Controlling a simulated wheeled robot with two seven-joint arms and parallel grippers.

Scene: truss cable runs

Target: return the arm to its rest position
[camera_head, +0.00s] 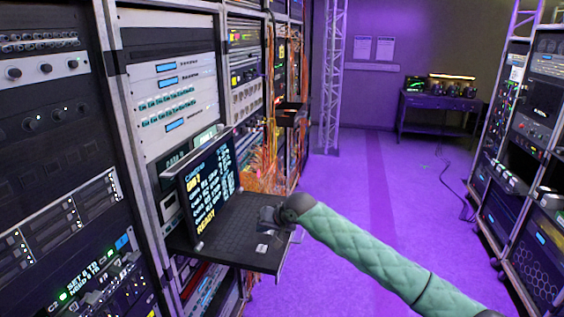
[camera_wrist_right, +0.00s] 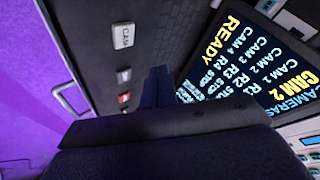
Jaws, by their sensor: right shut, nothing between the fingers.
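My right arm (camera_head: 375,250), in a green quilted sleeve, comes in from the lower right of the head view. Its gripper (camera_head: 268,214) is over the black pull-out shelf (camera_head: 215,232) in front of the monitor (camera_head: 207,185). In the right wrist view the dark blue fingers of my right gripper (camera_wrist_right: 156,86) are shut together with nothing between them. I cannot tell whether the fingertips touch the shelf. My left gripper is not in view.
Tall equipment racks (camera_head: 50,130) line the left side, with orange cables (camera_head: 262,165) hanging beyond the shelf. Another rack (camera_head: 505,150) stands at the right. The purple floor (camera_head: 345,190) between is mostly clear. A truss (camera_head: 331,75) and a table (camera_head: 440,105) stand at the back.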

